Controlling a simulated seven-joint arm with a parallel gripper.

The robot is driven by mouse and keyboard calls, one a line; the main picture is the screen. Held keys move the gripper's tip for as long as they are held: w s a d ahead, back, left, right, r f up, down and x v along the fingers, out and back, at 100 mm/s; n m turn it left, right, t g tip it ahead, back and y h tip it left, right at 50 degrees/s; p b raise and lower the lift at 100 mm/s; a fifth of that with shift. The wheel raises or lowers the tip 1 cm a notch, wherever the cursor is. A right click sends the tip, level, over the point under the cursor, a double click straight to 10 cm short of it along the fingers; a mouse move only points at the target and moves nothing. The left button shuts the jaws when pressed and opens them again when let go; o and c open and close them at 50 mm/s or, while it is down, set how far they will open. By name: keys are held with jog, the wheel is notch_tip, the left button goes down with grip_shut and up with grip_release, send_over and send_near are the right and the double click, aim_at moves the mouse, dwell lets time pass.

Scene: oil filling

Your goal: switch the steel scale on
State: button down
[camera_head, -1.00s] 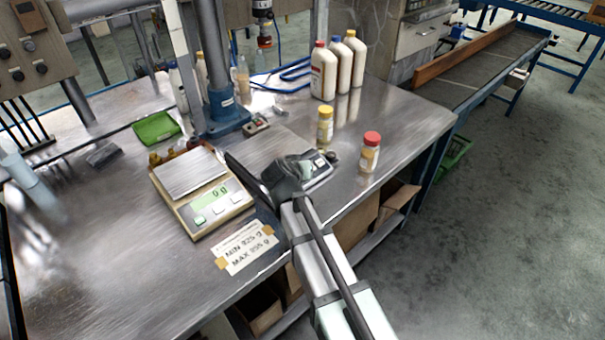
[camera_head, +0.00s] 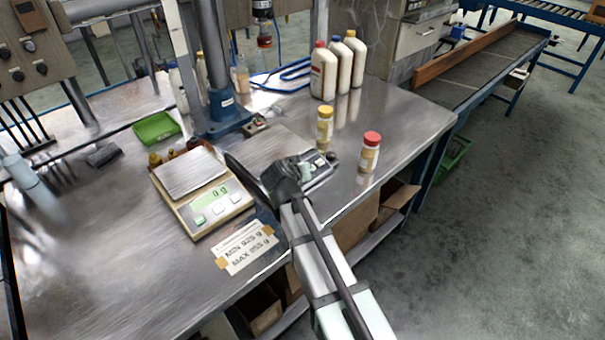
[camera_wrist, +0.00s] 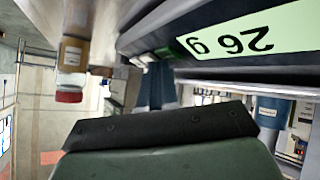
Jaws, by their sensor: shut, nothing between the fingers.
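The steel scale (camera_head: 268,147) lies on the bench right of the beige scale, with its flat plate showing and its front panel (camera_head: 319,168) partly covered by my arm. In the wrist view a pale green lit display (camera_wrist: 245,38) shows upside-down digits close above my gripper. My gripper (camera_wrist: 160,126) is shut and empty, close to the panel with the display. In the head view my dark wrist (camera_head: 281,182) hangs over the front of the steel scale. The fingertips and any contact with a button are hidden.
The beige scale (camera_head: 190,175) reads 0 g on the left. A label (camera_head: 245,248) is taped at the bench edge. A yellow-capped jar (camera_head: 325,128) and a red-capped jar (camera_head: 369,153) stand right of the steel scale. Several white bottles (camera_head: 338,68) stand behind.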

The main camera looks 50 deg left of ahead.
jog(key=shift+r, duration=0.1)
dwell(0.3)
jog(key=shift+d+r, duration=0.3)
jog(key=shift+r, duration=0.35)
jog(key=shift+r, duration=0.1)
jog(key=r, duration=0.1)
jog(key=d+r, duration=0.1)
jog(key=r, duration=0.2)
jog(key=shift+d+r, duration=0.25)
jog(key=shift+d, duration=0.05)
jog(key=shift+d, duration=0.1)
dwell(0.8)
